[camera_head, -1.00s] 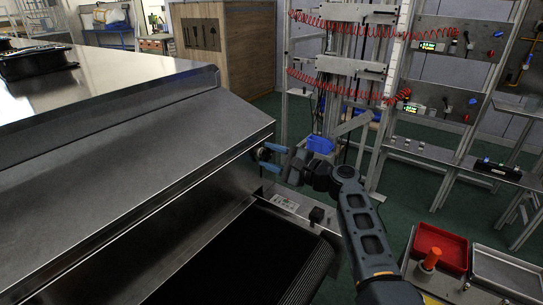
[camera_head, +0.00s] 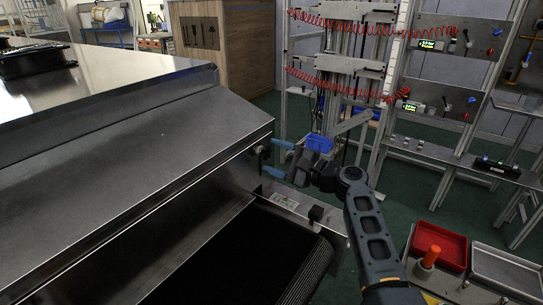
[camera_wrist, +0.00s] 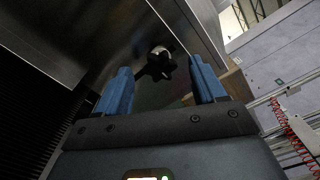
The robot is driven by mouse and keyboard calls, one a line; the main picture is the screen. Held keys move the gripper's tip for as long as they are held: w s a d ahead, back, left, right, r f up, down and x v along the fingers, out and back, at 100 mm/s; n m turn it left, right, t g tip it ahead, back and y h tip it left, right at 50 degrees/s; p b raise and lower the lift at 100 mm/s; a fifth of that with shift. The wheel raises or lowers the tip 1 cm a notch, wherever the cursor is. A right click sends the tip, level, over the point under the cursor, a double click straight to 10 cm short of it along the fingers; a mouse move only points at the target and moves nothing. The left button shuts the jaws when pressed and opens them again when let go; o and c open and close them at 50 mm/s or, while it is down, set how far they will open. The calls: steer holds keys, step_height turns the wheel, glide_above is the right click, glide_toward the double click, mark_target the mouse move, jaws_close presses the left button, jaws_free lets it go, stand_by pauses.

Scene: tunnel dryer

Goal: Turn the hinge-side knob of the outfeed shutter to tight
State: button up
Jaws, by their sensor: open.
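The black star-shaped knob (camera_wrist: 160,65) shows in the wrist view, on the metal face of the dryer's outfeed end, with a bright round piece at its far edge. In the head view the knob (camera_head: 261,151) is a small dark shape at the right end of the steel shutter (camera_head: 160,165). My gripper (camera_head: 278,157) is open and empty, its blue fingers pointing at the knob from the right. In the wrist view the knob appears between and beyond the fingertips, apart from them. Which way the knob is turned cannot be told.
A dark conveyor belt (camera_head: 235,255) runs out below the shutter, with a metal side rail (camera_head: 285,200) close under my gripper. A red tray (camera_head: 440,247) and a grey tray (camera_head: 505,270) lie at lower right. A frame with red coiled hoses (camera_head: 340,80) stands behind.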

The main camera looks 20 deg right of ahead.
steer(key=shift+v, duration=3)
